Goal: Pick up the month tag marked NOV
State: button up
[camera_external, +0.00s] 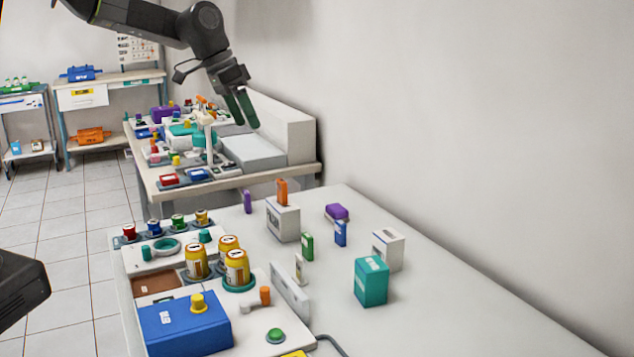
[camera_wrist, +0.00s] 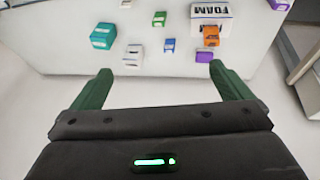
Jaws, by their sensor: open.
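Several small coloured tags stand on the white table, and their print is too small to read, so I cannot tell which is marked NOV. They are orange (camera_external: 282,190) on a white box, purple (camera_external: 248,202), blue (camera_external: 341,234), green (camera_external: 307,247) and white (camera_external: 300,268). In the wrist view the orange tag (camera_wrist: 210,37), blue tag (camera_wrist: 169,46) and green tag (camera_wrist: 159,19) lie beyond the fingers. My gripper (camera_external: 243,108) is open and empty, high above the tables; its two green fingers (camera_wrist: 160,69) are spread apart in the wrist view.
A white box (camera_external: 283,220) reading FOAM in the wrist view (camera_wrist: 211,10), a teal box (camera_external: 371,283), another white box (camera_external: 388,250) and a purple block (camera_external: 338,212) stand nearby. Yellow jars (camera_external: 237,268) and a blue case (camera_external: 187,328) crowd the left. The table's right side is clear.

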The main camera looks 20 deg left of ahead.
jog(key=c, duration=0.8)
jog(key=t+y+b, duration=0.1)
jog(key=t+b, duration=0.1)
jog(key=b, duration=0.7)
send_near(308, 235)
jog(key=x, duration=0.3)
jog(key=p+x, duration=0.1)
jog(key=x, duration=0.3)
jog(key=shift+w+d+r, duration=0.1)
jog(key=shift+w, duration=0.1)
jog(key=shift+p+x, duration=1)
jog(key=shift+x, duration=1.7)
